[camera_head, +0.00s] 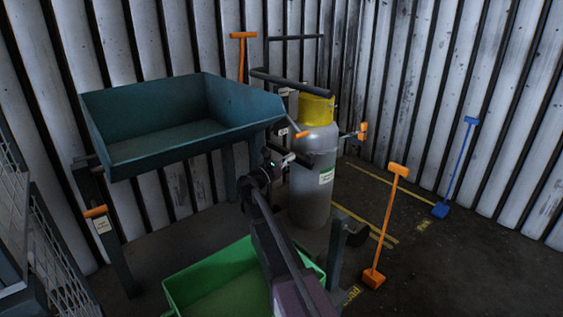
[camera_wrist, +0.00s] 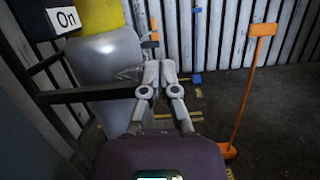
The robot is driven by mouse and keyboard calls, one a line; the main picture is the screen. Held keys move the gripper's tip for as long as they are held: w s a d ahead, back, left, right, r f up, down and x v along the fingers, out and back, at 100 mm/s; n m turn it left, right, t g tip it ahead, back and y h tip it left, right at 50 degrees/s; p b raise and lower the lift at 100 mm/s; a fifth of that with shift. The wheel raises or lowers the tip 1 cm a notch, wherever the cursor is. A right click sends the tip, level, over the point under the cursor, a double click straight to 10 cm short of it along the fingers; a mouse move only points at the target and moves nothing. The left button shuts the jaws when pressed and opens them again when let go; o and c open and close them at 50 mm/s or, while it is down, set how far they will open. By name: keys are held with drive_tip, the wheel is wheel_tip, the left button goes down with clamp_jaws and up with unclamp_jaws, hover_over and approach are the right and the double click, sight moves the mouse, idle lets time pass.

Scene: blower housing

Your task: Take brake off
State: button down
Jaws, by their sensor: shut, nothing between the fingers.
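I cannot tell for sure which part is the brake. A small orange-tipped lever (camera_head: 302,134) shows in the head view beside the grey gas cylinder (camera_head: 311,185). Another orange handle (camera_head: 95,211) with a white label sits on the left leg of the teal tipping tray (camera_head: 165,135). My gripper (camera_head: 291,158) is in front of the cylinder, below the first lever. In the wrist view my gripper (camera_wrist: 161,68) is shut and empty, its fingertips close together. The cylinder (camera_wrist: 108,65) is left of the fingers there, and a label reading "On" (camera_wrist: 64,19) is at the upper left.
A green bin (camera_head: 215,275) stands low in front. An orange long-handled tool (camera_head: 386,225) and a blue one (camera_head: 456,165) stand at right. A dark bar (camera_wrist: 85,95) crosses left of my fingers. Open floor (camera_head: 480,260) lies at right; a mesh cage (camera_head: 50,240) stands at left.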

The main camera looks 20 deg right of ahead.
sight(292, 123)
drive_tip(key=shift+w+d+r+p, duration=0.15)
drive_tip(key=shift+d+r+p, duration=0.35)
drive_tip(key=shift+r+p, duration=0.3)
drive_tip(key=shift+w+d+r+p, duration=0.15)
drive_tip(key=shift+d+r+p, duration=0.35)
drive_tip(key=shift+r+p, duration=0.25)
drive_tip(key=shift+w+d+r+p, duration=0.15)
drive_tip(key=shift+d+r+p, duration=0.35)
drive_tip(key=shift+r+p, duration=0.3)
drive_tip(key=shift+d, duration=0.1)
drive_tip(key=shift+s+d+r, duration=0.2)
drive_tip(key=shift+r, duration=0.05)
